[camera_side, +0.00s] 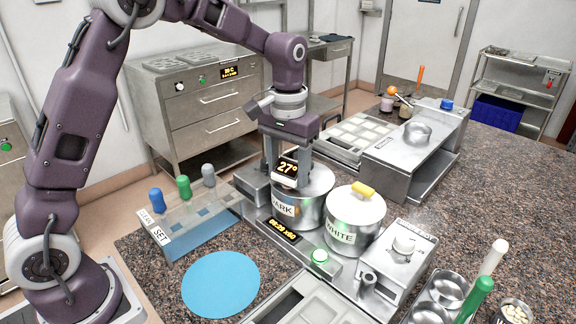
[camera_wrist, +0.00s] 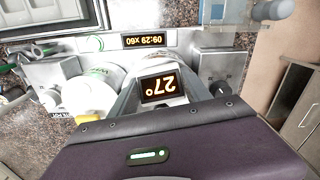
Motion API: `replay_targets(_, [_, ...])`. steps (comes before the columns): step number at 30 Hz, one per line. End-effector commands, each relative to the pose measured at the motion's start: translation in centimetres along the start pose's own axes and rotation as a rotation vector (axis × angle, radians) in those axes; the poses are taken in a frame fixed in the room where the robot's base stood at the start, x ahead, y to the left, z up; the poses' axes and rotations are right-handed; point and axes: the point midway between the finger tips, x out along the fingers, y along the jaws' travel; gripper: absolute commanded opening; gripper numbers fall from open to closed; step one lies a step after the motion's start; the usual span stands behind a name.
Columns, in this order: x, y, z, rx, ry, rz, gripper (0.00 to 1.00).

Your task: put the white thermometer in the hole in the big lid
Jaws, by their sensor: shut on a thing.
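My gripper (camera_side: 287,176) points down over the pot marked DARK (camera_side: 312,208). It is shut on the thermometer (camera_side: 284,182), whose dark display reads 27°; the display also shows between my fingers in the wrist view (camera_wrist: 160,86). The lid (camera_side: 320,178) of the DARK pot lies right below and behind my fingers, mostly hidden. The thermometer's lower end and the hole are hidden, so I cannot tell whether the stem is in the hole.
A pot marked WHITE (camera_side: 342,236) with a yellow-handled lid (camera_side: 357,204) stands close at the right. A rack with blue, green and grey handles (camera_side: 184,228) stands left. A blue round mat (camera_side: 220,285) lies in front. Metal cups (camera_side: 449,290) stand at the lower right.

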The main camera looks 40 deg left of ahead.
Motion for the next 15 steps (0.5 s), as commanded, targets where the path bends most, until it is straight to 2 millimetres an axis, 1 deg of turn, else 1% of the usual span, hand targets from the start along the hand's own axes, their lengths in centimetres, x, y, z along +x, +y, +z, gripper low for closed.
replay_targets(4, [-0.02,0.00,-0.01,0.000,0.000,0.000,0.15])
replay_targets(5, [-0.02,0.01,-0.01,0.000,0.001,0.000,0.60])
replay_targets(6, [-0.02,0.01,-0.01,0.000,0.001,0.000,0.68])
replay_targets(8, [-0.03,0.01,-0.01,0.000,0.001,0.000,0.79])
replay_targets(9, [-0.03,0.01,-0.02,0.000,0.001,0.000,0.81])
replay_targets(15, [-0.03,0.01,-0.02,0.000,0.001,0.000,0.81])
